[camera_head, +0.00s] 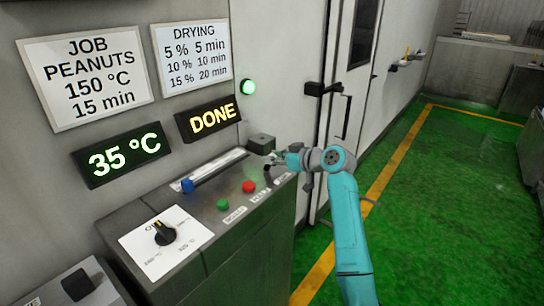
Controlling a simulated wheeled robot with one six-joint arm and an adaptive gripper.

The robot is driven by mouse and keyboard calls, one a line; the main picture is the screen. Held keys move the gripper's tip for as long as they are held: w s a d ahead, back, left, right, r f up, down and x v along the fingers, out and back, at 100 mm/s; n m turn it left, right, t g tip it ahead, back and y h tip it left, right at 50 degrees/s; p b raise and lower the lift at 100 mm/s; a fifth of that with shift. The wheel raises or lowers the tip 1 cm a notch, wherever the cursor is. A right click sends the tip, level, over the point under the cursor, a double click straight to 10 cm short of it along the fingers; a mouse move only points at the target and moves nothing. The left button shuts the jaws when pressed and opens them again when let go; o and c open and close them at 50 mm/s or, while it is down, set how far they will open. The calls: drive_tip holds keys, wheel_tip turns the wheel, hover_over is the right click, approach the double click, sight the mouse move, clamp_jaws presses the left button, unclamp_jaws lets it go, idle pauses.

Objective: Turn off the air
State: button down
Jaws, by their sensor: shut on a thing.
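My gripper (269,160) reaches in from the right to the far right end of the control panel (213,224). It is shut at a small control there, which the fingers mostly hide. A small white label (282,178) lies in front of that spot; its text is too small to read. A red button (249,187) and a green button (222,204) sit to the left, each with a label. A blue knob (187,185) is at the left end of a long slot. A black dial (164,233) is on a white plate at the near left.
A dark box (261,143) stands just behind my gripper. Displays read 35 °C (125,156) and DONE (208,119), with a lit green lamp (248,87) beside them. A door with a handle (322,89) is behind. Green floor (465,190) to the right is open.

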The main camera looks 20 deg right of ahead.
drive_tip(key=shift+s+d+f, duration=0.1)
drive_tip(key=shift+f, duration=0.05)
idle(0.3)
drive_tip(key=c, duration=0.8)
unclamp_jaws()
drive_tip(key=v, duration=1.2)
drive_tip(key=shift+f, duration=0.15)
